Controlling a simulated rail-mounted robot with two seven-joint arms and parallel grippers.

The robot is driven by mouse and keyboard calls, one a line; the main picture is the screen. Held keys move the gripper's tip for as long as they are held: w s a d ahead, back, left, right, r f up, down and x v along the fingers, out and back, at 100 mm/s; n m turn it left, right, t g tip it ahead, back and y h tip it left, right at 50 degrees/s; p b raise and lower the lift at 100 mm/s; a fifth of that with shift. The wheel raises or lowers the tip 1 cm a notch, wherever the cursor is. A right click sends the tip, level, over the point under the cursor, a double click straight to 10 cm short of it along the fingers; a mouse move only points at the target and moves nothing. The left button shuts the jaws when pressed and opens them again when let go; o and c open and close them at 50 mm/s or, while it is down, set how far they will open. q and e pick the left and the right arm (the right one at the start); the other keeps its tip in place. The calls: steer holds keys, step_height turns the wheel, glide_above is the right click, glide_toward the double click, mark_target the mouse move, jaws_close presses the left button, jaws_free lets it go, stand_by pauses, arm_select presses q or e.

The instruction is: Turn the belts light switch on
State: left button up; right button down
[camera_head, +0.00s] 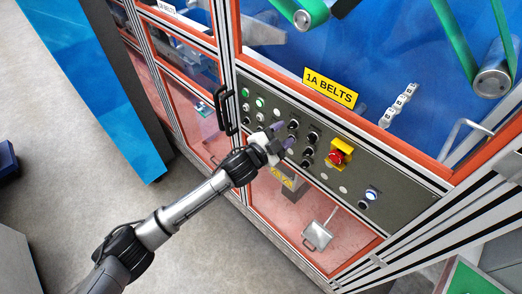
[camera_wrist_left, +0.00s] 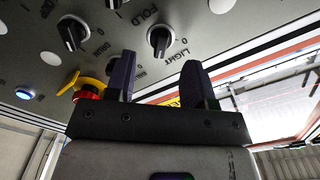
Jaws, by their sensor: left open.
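The 1A belts control panel (camera_head: 330,165) carries black rotary switches in the middle. In the left wrist view a black rotary switch (camera_wrist_left: 160,38) sits beside the lettering LIGHT, with a 0 mark near it. The lettering is seen turned over. My left gripper (camera_head: 284,136) is at the panel among the switches, and its arm hides part of them. In the left wrist view its two dark fingers (camera_wrist_left: 158,80) are apart with nothing between them. The LIGHT switch shows just beyond the fingertips, not gripped. My right gripper is not in view.
A red emergency stop button (camera_head: 337,156) on a yellow backing is right of the switches. A lit blue button (camera_head: 371,193) is further right. A black door handle (camera_head: 224,108) is left of the panel. The yellow 1A BELTS sign (camera_head: 331,87) is above.

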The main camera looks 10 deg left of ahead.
arm_select(q)
steer(key=b+v, duration=0.1)
steer(key=v, duration=0.9)
steer(key=shift+a, duration=0.15)
steer(key=shift+s, duration=0.1)
